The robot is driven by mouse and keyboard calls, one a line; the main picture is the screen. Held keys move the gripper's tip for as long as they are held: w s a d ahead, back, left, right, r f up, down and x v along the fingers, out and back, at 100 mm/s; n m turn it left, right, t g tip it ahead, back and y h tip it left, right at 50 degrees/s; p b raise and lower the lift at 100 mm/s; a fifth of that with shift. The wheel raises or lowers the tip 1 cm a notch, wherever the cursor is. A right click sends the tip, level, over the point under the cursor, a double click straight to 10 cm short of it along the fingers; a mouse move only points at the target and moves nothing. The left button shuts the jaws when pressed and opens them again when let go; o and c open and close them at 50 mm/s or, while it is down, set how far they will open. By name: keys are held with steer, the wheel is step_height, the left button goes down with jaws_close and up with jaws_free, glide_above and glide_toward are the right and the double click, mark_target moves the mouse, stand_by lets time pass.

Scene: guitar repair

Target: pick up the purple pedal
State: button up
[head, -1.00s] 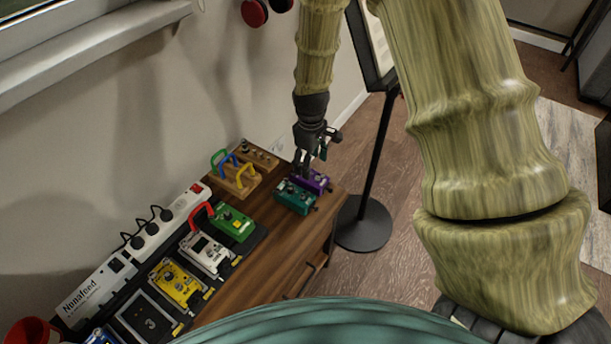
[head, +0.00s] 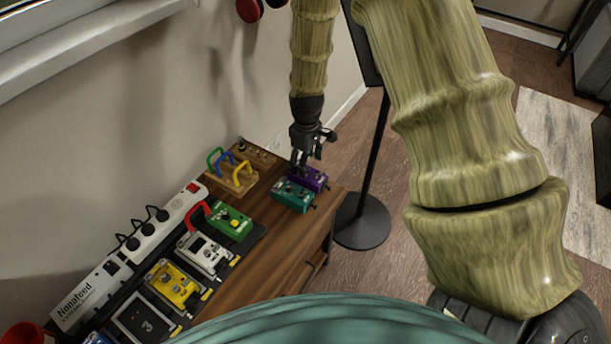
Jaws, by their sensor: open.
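The purple pedal (head: 314,179) sits on the wooden cabinet top near its far right end, directly behind a teal pedal (head: 291,196). The two pedals stand very close together. My gripper (head: 305,166) is open and points down, with its fingers at the purple pedal's left part and partly covering it. I cannot tell whether the fingers touch the pedal.
A wooden board with coloured cable loops (head: 232,177) lies left of the pedals. A pedalboard with green (head: 231,222), white and yellow pedals and a power strip (head: 135,250) fill the near left. A black stand (head: 361,222) rises right of the cabinet (head: 262,262).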

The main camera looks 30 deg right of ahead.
step_height(320, 180, down, 4)
steer(key=shift+a+f, duration=0.15)
steer(key=shift+f, duration=0.05)
steer(key=c, duration=1)
steer(key=shift+r, duration=0.1)
